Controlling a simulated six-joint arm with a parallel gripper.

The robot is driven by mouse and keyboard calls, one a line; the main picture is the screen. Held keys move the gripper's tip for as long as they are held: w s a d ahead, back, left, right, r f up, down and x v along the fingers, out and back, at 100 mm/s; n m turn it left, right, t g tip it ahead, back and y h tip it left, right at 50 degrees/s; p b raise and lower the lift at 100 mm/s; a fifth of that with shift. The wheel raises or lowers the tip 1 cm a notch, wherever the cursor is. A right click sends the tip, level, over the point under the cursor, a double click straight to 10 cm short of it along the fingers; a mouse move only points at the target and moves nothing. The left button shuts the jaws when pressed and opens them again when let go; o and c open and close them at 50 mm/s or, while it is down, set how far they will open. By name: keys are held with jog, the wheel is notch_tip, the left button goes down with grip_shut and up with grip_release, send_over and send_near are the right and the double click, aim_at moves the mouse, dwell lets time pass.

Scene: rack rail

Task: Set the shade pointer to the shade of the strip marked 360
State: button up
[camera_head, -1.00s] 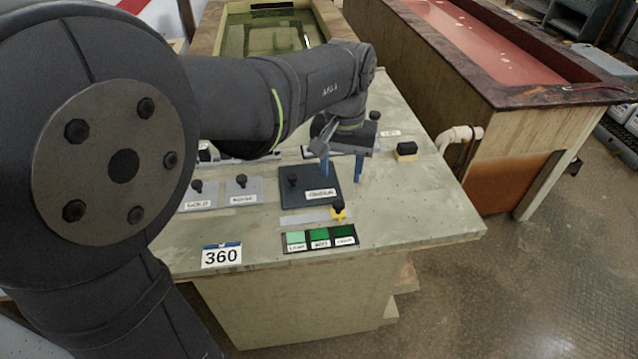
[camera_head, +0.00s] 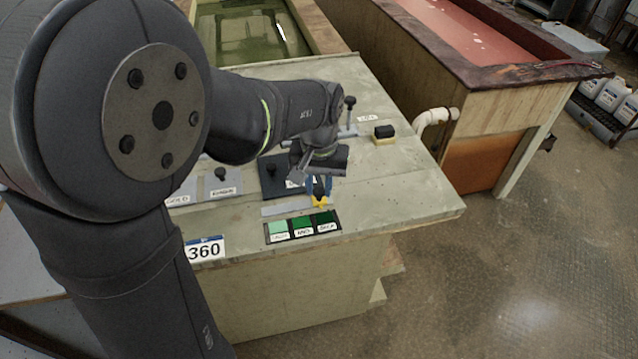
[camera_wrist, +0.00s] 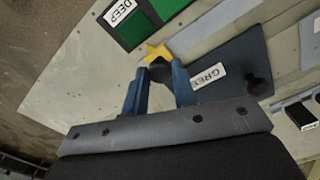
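The shade pointer (camera_head: 320,201) is a yellow piece with a black knob on a pale rail (camera_head: 285,209) on the bench. It stands beside the darkest patch, marked DEEP (camera_head: 325,217), on a card that also has a light green patch (camera_head: 278,227) and a mid-green one (camera_head: 301,222). My gripper (camera_head: 319,186) is lowered at the knob. In the wrist view, its blue fingers (camera_wrist: 159,75) stand apart on either side of the black knob, with the yellow pointer (camera_wrist: 155,50) just beyond. A white plate marked 360 (camera_head: 205,250) is at the bench's front edge.
A dark plate with a black knob (camera_head: 271,170) lies left of my gripper, with grey labelled plates (camera_head: 221,182) further left. A yellow block with a black top (camera_head: 384,133) and an upright black-knobbed lever (camera_head: 350,103) are behind. The bench's right side (camera_head: 410,185) is clear.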

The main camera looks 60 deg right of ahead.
grip_shut()
jog(key=shift+w+a, duration=1.75)
jog(key=shift+w, duration=0.05)
jog(key=o, duration=0.7)
grip_release()
jog(key=shift+c, duration=0.2)
notch_tip(320, 180, up, 18)
jog(key=shift+f, duration=0.25)
jog(key=shift+f, duration=0.1)
